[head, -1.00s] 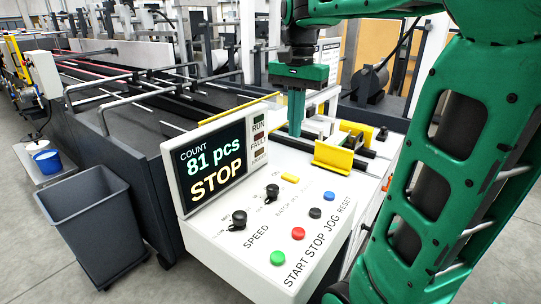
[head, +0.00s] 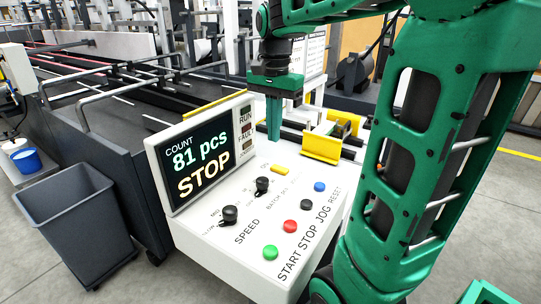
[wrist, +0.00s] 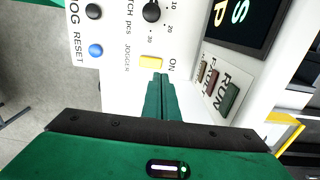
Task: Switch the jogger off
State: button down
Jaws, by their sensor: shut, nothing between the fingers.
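The jogger switch is a small yellow rocker (head: 280,170) on the white control panel (head: 236,240), right of the screen. In the wrist view the yellow rocker (wrist: 152,62) sits between the printed words JOGGER and ON. My gripper (head: 273,138) points down behind the rocker in the head view, its green fingers together and empty. In the wrist view my gripper's fingertips (wrist: 160,78) appear just short of the rocker; I cannot tell whether they touch it. The rocker's tilt is too small to read.
The screen (head: 205,158) reads 81 pcs and STOP. Two black knobs stand beside it, the nearer one (head: 229,215) by SPEED. Green (head: 270,252), red (head: 290,226), black (head: 305,205) and blue (head: 319,187) buttons line the right edge. A yellow bracket (head: 321,146) stands right of my gripper.

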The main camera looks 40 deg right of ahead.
aim_at(278, 167)
notch_tip(278, 167, down, 8)
jog(key=shift+r, duration=0.15)
jog(key=shift+a, duration=0.1)
dwell(0.4)
jog(key=shift+w, duration=0.1)
jog(key=shift+s+d+r, duration=0.25)
jog(key=shift+s+d, duration=0.1)
jog(key=shift+s, duration=0.4)
